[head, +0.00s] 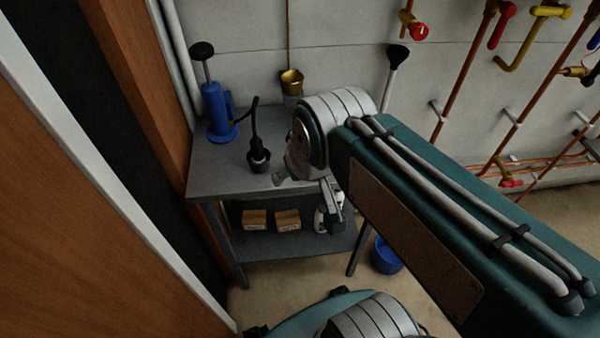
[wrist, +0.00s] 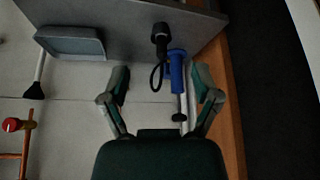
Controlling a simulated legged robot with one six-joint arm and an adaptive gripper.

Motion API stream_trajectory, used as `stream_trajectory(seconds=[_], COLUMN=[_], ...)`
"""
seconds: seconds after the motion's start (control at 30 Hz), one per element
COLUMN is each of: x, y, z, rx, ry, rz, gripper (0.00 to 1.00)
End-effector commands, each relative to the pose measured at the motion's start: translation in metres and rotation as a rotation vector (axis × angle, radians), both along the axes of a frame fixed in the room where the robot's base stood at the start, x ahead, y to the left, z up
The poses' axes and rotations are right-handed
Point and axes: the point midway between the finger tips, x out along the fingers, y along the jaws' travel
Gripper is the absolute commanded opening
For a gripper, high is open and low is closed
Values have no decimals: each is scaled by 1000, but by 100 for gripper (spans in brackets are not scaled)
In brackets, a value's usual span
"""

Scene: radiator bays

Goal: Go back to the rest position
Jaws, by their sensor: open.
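My gripper (head: 305,198) hangs over the front of a grey workbench in the head view, beyond my teal arm. In the wrist view its two fingers (wrist: 162,84) are spread apart with nothing between them. The wrist picture is turned over, with the bench at its top. A blue hand pump (head: 216,112) stands upright at the bench's back left; it also shows in the wrist view (wrist: 178,72), beyond the fingers. A black tool with a curved hose (head: 258,150) stands nearer the gripper, apart from it.
A blue bucket (head: 386,256) stands on the floor. A shallow tray (wrist: 70,42) shows in the wrist view. Pipes with valves (head: 418,31) line the wall. A wooden panel (head: 70,200) is close left.

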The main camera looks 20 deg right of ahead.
Motion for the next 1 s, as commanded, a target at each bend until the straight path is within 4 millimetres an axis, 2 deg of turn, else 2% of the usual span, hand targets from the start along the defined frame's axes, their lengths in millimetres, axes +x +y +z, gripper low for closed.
stream_trajectory(seconds=[0.03, 0.1, 0.2, 1.0], x=[-11, -20, -26, -26], y=[0, 0, 0, 0], z=[-1, -3, -5, -5], rx=[-1, -1, 0, 0], ry=[-10, -11, -12, -12], rz=[-3, -7, -10, -10], gripper=[80, 80, 80, 80])
